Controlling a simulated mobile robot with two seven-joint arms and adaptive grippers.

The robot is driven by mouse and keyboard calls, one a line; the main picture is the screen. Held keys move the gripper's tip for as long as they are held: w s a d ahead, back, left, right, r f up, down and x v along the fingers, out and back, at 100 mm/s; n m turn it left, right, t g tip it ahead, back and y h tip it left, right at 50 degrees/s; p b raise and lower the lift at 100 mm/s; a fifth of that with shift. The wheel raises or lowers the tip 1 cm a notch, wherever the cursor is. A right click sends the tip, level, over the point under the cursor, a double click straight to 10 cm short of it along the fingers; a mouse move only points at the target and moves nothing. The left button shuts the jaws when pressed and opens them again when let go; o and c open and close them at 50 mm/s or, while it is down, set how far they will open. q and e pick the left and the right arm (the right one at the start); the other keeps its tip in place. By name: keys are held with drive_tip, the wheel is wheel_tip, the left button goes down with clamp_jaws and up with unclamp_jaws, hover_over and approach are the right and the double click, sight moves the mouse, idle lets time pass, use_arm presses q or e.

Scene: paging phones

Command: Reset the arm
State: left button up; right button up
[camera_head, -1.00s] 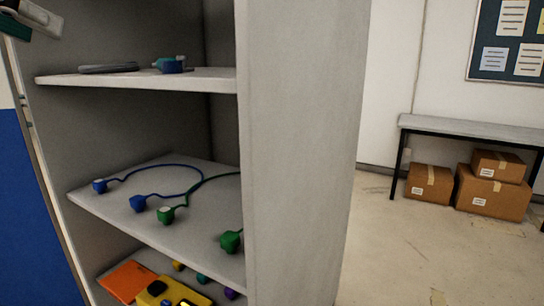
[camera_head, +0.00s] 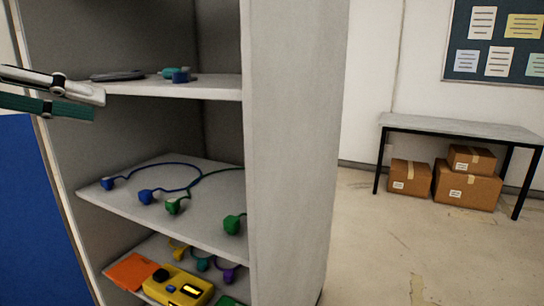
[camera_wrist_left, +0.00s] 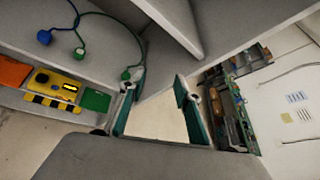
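My left gripper (camera_head: 97,105) is at the left edge of the head view, in front of the shelf unit near the upper shelf board. In the left wrist view its two teal-padded fingers (camera_wrist_left: 160,80) stand apart with nothing between them. The grey shelf unit (camera_head: 290,150) fills the middle of the head view. My right gripper is not in view.
The middle shelf (camera_head: 130,205) holds blue and green corded plugs. Below lie a yellow device (camera_head: 178,288) and an orange flat piece (camera_head: 131,271). A table (camera_head: 460,128) with cardboard boxes (camera_head: 467,188) under it stands at right. The floor between is clear.

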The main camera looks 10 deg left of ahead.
use_arm(q)
drive_tip(key=w+a+f+n+t+h+p, duration=0.1)
drive_tip(key=w+f+n+t+h+p, duration=0.15)
drive_tip(key=f+n, duration=0.45)
drive_tip(key=w+a+f+n+t+h+p, duration=0.15)
drive_tip(key=w+f+n, duration=0.25)
drive_tip(key=f, duration=0.6)
wheel_tip(320, 180, down, 21)
drive_tip(key=s+n+t+y+p, duration=0.25)
drive_tip(key=n+y, duration=0.35)
drive_tip(key=n, duration=0.6)
drive_tip(key=s+d+f+n+g+y+p, duration=0.1)
drive_tip(key=s+d+f+n+g, duration=0.1)
drive_tip(key=s+d+f, duration=0.3)
drive_tip(key=s+d+f+n+g+y, duration=0.1)
drive_tip(key=s+d+f+n, duration=0.3)
drive_tip(key=s+f, duration=0.5)
drive_tip(key=s+d+f+n+g+y+p, duration=0.1)
drive_tip(key=s+d+f+n+g, duration=0.2)
drive_tip(key=s+d+f, duration=0.3)
wheel_tip(320, 180, down, 6)
drive_tip(key=shift+s+d+r+n+g+y+p, duration=0.15)
drive_tip(key=shift+s+d+n+g+y+p, duration=0.2)
drive_tip(key=shift+s+g, duration=0.35)
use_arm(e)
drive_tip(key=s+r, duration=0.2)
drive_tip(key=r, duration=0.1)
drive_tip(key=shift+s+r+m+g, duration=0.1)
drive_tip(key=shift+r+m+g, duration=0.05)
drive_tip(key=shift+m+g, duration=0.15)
